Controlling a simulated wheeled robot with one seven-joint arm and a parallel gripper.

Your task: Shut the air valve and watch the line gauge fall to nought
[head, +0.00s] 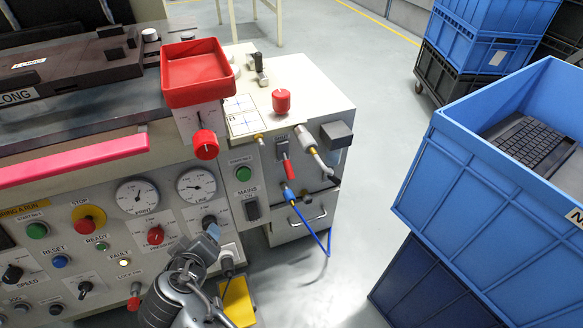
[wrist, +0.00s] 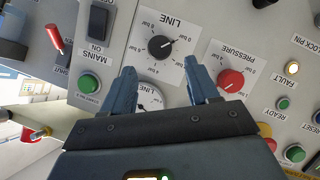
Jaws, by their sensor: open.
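The air valve looks to be the red lever (head: 289,171) on the cabinet front, hanging down from its plate. The lever also shows in the wrist view (wrist: 54,39), near a plate lettered SHUT. The line gauge (head: 197,185) is a white round dial; its needle stands off to the left, too small to read exactly. In the wrist view the line gauge (wrist: 150,97) is partly hidden behind my gripper. My gripper (head: 208,238) is open and empty, in front of the panel below the gauge, left of the lever. In the wrist view my gripper (wrist: 162,76) straddles the gauge area.
A black LINE knob (wrist: 160,47) and a red PRESSURE knob (wrist: 231,80) are close to my fingers. A blue hose (head: 312,228) hangs below the lever. Stacked blue crates (head: 480,190) stand at right; floor between is clear.

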